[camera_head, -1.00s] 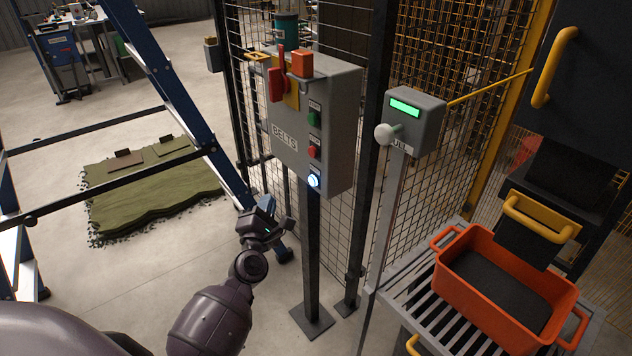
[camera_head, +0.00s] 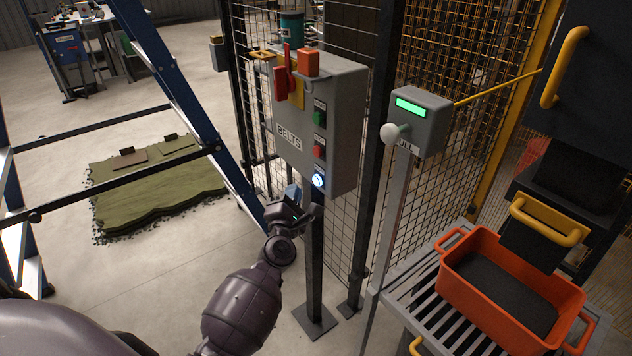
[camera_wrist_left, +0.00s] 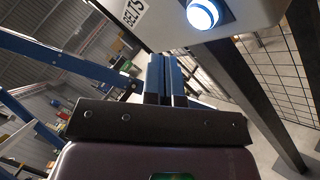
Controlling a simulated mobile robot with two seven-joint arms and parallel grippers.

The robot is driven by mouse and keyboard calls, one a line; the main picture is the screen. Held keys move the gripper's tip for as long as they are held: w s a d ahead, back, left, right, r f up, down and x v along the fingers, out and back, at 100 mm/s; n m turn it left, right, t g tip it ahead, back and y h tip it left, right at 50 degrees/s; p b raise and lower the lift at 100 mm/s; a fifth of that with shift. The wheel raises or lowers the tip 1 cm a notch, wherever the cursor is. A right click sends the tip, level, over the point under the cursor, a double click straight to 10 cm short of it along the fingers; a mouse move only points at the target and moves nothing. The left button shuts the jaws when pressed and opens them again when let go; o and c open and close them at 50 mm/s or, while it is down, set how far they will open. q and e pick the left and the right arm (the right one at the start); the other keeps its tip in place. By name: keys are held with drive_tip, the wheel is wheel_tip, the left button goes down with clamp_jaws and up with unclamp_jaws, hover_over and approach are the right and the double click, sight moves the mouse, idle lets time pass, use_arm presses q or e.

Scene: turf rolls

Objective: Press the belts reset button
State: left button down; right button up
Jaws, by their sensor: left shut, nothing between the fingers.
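The grey BELTS control box (camera_head: 345,128) stands on a dark post. Its front carries a red lever switch, a green button (camera_head: 319,118), a red button (camera_head: 317,151) and, lowest, a lit white-blue button (camera_head: 318,180). In the left wrist view the lit button (camera_wrist_left: 203,13) shows large at the top, on the underside edge of the box face. My left gripper (camera_head: 312,208) is just below the lit button, apart from it. In the left wrist view its blue fingers (camera_wrist_left: 166,75) are shut together and empty, pointing below and left of the button. My right gripper is not in view.
A grey post box (camera_head: 425,118) with a green display and white knob stands right of the BELTS box. A wire mesh fence (camera_head: 385,215) runs behind. An orange bin (camera_head: 470,291) sits on a slatted stand at right. A blue ladder-like frame (camera_head: 190,95) is at left.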

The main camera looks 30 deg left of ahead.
sight(318, 180)
use_arm(q)
drive_tip(key=shift+w+d, duration=0.25)
drive_tip(key=shift+w, duration=0.4)
drive_tip(key=shift+w+d, duration=0.25)
drive_tip(key=shift+w, duration=0.35)
idle(0.8)
drive_tip(key=shift+w, duration=0.1)
idle(0.4)
drive_tip(key=shift+w+d, duration=0.15)
drive_tip(key=shift+w, duration=0.15)
idle(0.3)
drive_tip(key=shift+w+d, duration=0.1)
drive_tip(key=shift+w, duration=0.05)
